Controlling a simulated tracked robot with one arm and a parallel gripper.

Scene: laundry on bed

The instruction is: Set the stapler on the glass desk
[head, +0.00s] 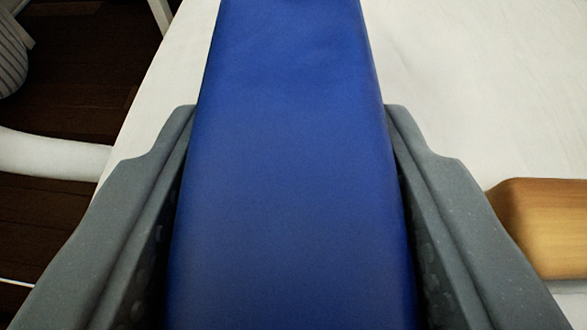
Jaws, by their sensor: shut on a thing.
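A long, smooth blue object fills the middle of the head view; it fits the stapler (290,190), though no hinge or metal part shows. My gripper (291,112) is shut on it, with one grey finger along each long side. The stapler runs from the bottom edge of the picture to the top edge, past the fingertips. Its underside and near end are hidden. The glass desk is not in view.
A white bed surface (460,80) lies below and around the gripper. A tan wooden block-like thing (545,225) is at the right. Dark wooden floor (85,75) shows at the left, with a white rounded bar (50,153) and a grey striped thing (10,60).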

